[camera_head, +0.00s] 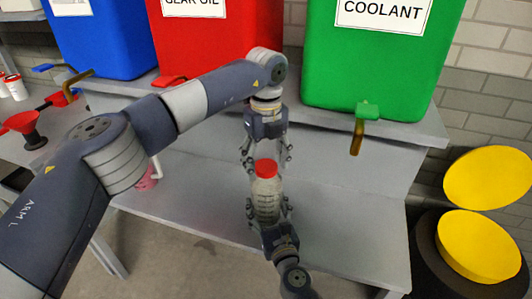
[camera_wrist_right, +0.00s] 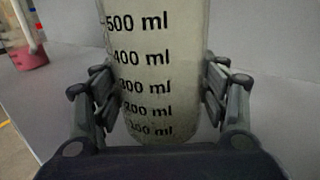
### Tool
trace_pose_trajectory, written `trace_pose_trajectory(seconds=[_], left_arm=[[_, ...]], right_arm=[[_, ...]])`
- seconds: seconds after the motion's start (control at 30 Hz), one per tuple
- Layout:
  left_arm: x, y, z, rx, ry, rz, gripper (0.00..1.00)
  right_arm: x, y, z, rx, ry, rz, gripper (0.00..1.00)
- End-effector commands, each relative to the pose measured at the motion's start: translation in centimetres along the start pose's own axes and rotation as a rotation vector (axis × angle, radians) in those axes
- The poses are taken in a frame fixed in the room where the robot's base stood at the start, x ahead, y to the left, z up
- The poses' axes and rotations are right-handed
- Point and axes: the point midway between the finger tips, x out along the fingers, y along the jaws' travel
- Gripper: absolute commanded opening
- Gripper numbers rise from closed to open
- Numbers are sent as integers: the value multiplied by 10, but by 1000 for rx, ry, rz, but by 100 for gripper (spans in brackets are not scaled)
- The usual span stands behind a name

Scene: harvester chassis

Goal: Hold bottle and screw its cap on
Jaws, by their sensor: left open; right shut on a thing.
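A clear bottle (camera_head: 265,198) with a measuring scale stands upright in my right gripper (camera_head: 267,213), above the grey bench. In the right wrist view the bottle (camera_wrist_right: 160,75) shows its ml marks, and the fingers of my right gripper (camera_wrist_right: 160,95) are shut on both of its sides. A red cap (camera_head: 266,168) is at the bottle's top; I cannot tell whether it is screwed tight. My left gripper (camera_head: 266,158) points down from above, its fingers open on either side just above the cap.
Blue (camera_head: 105,40), red (camera_head: 215,45) and green (camera_head: 375,60) containers with taps stand on the shelf behind. A red funnel (camera_head: 28,128) is at the left. A pink container (camera_head: 146,178) stands left of the bottle. A drum with yellow lids (camera_head: 478,246) stands at the right.

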Motion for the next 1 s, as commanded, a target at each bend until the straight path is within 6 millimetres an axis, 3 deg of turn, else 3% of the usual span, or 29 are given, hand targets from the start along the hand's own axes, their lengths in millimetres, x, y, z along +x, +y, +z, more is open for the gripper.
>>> trace_pose_trajectory(seconds=[0.23, 0.43, 0.47, 0.73, 1.0], left_arm=[[1, 0, 0, 0, 0, 0, 62], [0, 0, 0, 0, 0, 0, 19], [0, 0, 0, 0, 0, 0, 16], [0, 0, 0, 86, 0, 0, 16], [1, 0, 0, 571, -1, 0, 16]], right_arm=[[0, 0, 0, 0, 0, 0, 1], [0, 0, 0, 0, 0, 0, 1], [0, 0, 0, 0, 0, 0, 1], [0, 0, 0, 0, 0, 0, 1], [0, 0, 0, 0, 0, 0, 1]])
